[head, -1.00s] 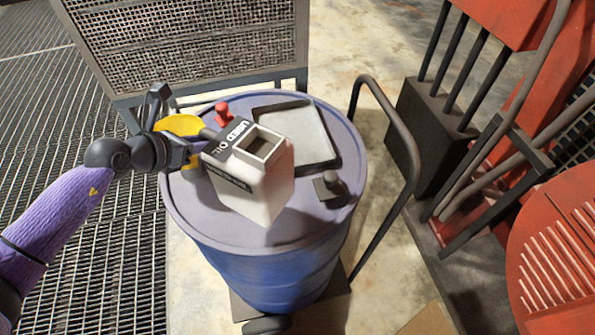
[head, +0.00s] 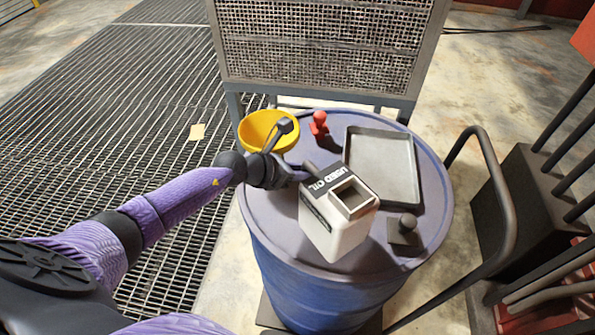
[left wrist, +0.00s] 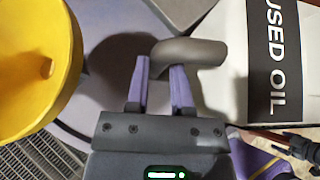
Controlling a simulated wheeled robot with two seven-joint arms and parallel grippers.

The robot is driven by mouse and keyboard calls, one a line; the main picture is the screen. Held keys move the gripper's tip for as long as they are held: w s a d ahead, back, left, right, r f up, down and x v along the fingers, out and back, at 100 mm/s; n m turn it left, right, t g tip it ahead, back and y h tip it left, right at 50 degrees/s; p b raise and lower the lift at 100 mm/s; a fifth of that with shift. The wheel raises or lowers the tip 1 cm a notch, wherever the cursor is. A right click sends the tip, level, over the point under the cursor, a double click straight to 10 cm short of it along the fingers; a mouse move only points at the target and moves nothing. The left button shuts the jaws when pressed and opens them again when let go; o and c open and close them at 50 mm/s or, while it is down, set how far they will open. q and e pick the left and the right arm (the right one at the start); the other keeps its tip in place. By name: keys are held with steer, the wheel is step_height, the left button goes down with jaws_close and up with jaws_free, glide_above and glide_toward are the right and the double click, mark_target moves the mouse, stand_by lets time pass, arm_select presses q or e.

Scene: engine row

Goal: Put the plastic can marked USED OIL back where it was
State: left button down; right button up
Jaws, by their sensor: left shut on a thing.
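The USED OIL can (head: 335,228) is a white plastic can with a black label and a square opening on top. My left gripper (head: 302,174) comes in from the left and is shut on the can's grey handle. In the left wrist view the fingers (left wrist: 160,78) are around the handle (left wrist: 190,53), with the label (left wrist: 278,55) to the right.
On the lid are a yellow funnel (head: 262,128), a red object (head: 319,124), a grey tray (head: 405,200) and a small dark square piece with a knob (head: 405,228). A bent rail (head: 497,180) stands right of the drum. A mesh-sided frame (head: 325,52) stands behind.

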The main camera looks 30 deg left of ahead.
arm_select(q)
steer(key=shift+c, duration=2.4)
jaws_free()
steer(key=p+v, duration=0.2)
steer(key=v, duration=1)
steer(key=s+a+f+n+y, duration=0.2)
steer(key=s+f+n+y, duration=0.15)
steer(key=f+n, duration=0.8)
steer(key=s+a+f+n+y, duration=0.3)
steer(key=s+f+n, duration=0.2)
steer(key=f+n, duration=0.65)
steer(key=s+d+f+n+g, duration=0.4)
steer(key=s+d+n, duration=0.3)
steer(key=s, duration=0.4)
steer(key=s+d+f+n+g, duration=0.4)
steer(key=s+d+f+n, duration=0.3)
steer(key=s, duration=0.5)
steer(key=n, duration=0.2)
steer(key=shift+n, duration=0.3)
